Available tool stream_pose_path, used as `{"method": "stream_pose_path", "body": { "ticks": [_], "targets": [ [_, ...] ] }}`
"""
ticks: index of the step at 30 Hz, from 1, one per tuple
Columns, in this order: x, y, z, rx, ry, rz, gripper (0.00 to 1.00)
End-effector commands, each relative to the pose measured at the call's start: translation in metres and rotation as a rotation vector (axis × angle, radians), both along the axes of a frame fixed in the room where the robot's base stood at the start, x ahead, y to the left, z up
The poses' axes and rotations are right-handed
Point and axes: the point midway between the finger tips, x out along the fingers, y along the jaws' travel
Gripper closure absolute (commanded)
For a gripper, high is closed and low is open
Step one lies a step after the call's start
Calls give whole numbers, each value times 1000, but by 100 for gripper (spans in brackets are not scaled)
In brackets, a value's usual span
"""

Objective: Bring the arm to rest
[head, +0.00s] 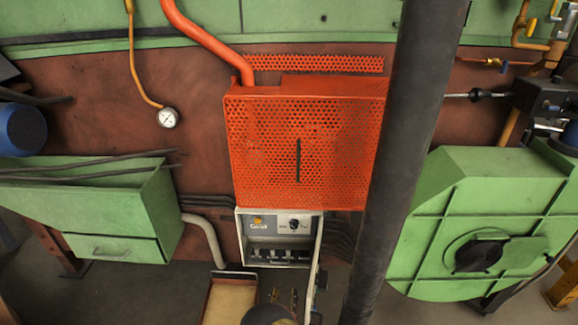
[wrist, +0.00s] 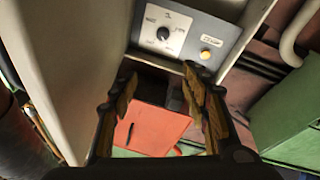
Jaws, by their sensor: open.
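My gripper (head: 281,296) is at the bottom middle of the head view, in front of the open control box (head: 318,240). Its fingertips show just below the box's row of dark switches, and its wrist is cut off by the picture's edge. In the wrist view my gripper (wrist: 160,103) is open, its two worn, yellow-brown finger pads apart with nothing held between them. The box's grey panel (wrist: 185,35) with a dial and a yellow button lies beyond the fingertips. Most of my arm is out of view.
An orange perforated cover (head: 300,150) sits above the control box. A green bench with a drawer (head: 112,246) stands left, and a green round housing (head: 430,230) right. A shallow tray (head: 230,300) is close left of my gripper. A pale pipe (head: 205,235) bends down beside the box.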

Motion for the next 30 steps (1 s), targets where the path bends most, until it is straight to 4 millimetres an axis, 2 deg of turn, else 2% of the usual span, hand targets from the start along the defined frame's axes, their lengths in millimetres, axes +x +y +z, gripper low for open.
{"method": "stream_pose_path", "body": {
  "ticks": [5, 11, 18, 21, 23, 26, 30],
  "targets": [
    [5, 1, -24, 27, 87, 7, 53],
    [5, 3, -65, 56, 239, 30, 53],
    [-16, 7, -138, 88, 536, 69, 53],
    [-31, 18, -168, 111, 709, 95, 53],
    [-42, 28, -180, 129, 824, 113, 53],
    [-59, 44, -185, 162, 1005, 136, 53],
    [-81, 61, -162, 202, 1232, 162, 53]
  ]
}}
